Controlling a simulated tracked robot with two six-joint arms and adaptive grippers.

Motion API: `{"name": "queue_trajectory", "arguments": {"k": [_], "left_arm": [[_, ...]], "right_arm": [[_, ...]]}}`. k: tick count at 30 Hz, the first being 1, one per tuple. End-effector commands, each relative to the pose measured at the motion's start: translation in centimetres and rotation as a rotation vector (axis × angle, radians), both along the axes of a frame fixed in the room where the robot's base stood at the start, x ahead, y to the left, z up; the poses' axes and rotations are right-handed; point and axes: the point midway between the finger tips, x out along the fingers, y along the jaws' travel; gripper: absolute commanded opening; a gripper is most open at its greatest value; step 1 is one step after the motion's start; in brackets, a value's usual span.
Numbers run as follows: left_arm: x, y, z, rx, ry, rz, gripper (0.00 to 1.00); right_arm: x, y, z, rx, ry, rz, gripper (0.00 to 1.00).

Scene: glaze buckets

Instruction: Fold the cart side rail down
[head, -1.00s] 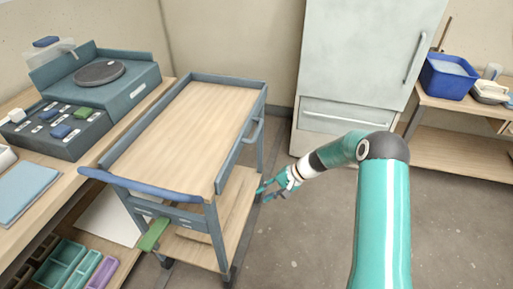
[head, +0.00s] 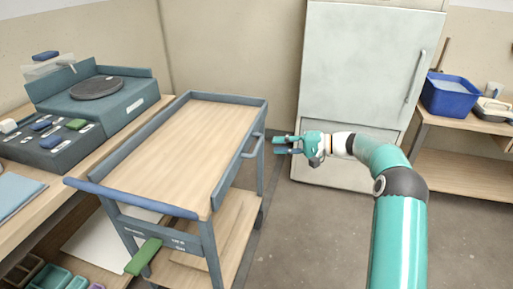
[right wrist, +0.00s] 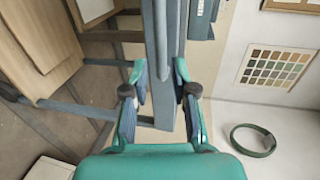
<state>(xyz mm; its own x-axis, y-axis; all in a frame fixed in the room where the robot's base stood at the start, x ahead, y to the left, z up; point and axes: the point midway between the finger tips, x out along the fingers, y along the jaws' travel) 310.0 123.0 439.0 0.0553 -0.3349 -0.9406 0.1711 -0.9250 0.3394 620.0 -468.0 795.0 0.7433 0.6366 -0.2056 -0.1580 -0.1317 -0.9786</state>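The cart (head: 165,150) has a wooden top with raised blue-grey edges. Its side rail (head: 240,156) is up along the right side, with a bar-like handle (head: 262,142) on the outside. My right gripper (head: 277,145) is open, just right of this handle in the head view, with its fingers pointing left toward the cart. In the right wrist view, the open fingers (right wrist: 160,90) stand on either side of a blue-grey bar (right wrist: 158,40); I cannot tell how near it is. Nothing is held. My left gripper is out of view.
A blue push bar (head: 130,197) and green pedal (head: 143,257) are at the cart's near end. A workbench with a wheel unit (head: 97,88) stands left. A pale cabinet (head: 355,90) is behind my right arm. Floor (head: 310,240) right of the cart is clear.

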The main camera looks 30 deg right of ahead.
Motion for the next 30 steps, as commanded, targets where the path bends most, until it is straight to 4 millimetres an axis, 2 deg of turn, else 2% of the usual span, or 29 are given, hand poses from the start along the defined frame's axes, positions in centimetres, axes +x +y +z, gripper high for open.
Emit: {"name": "queue_trajectory", "arguments": {"k": [6, 12, 25, 30], "left_arm": [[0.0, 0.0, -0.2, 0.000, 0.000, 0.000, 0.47], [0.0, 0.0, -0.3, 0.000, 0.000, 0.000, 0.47], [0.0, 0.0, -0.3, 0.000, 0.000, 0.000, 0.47], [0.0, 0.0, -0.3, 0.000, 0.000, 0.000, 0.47]], "right_arm": [[3.4, 3.0, -1.0, 0.000, 0.000, 0.003, 0.27], [5.3, 4.5, -1.5, -0.001, 0.000, 0.000, 0.27], [5.9, 5.0, -1.7, -0.001, 0.001, -0.001, 0.27], [5.9, 5.0, -1.7, 0.000, 0.001, -0.001, 0.00]]}}
